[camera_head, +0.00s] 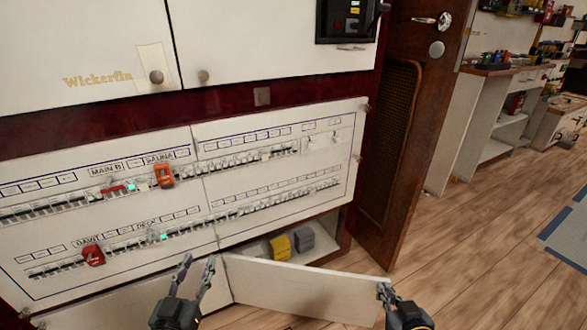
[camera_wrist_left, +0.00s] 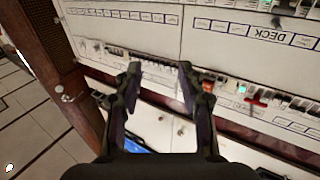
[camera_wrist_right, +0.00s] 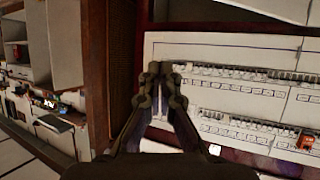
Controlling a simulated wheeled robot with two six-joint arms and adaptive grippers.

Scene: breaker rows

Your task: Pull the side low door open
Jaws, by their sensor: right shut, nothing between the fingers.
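The side low door (camera_head: 305,285) is a white panel at the bottom of the breaker cabinet. It stands swung outward, its left end at the cabinet and its free right end out over the floor. The compartment behind it shows a yellow item (camera_head: 280,247) and a grey item (camera_head: 303,238). My right gripper (camera_head: 384,287) is shut and empty at the door's free end; I cannot tell whether it touches. It also shows in the right wrist view (camera_wrist_right: 160,72). My left gripper (camera_head: 197,268) is open and empty in front of the lower cabinet, left of the door; its spread fingers show in the left wrist view (camera_wrist_left: 159,70).
The breaker panel (camera_head: 200,215) with rows of switches and red pieces is above the low door. A brown wooden door (camera_head: 395,130) stands right of the cabinet. Wood floor (camera_head: 470,240) is clear at the right, before a white shelf unit (camera_head: 490,125).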

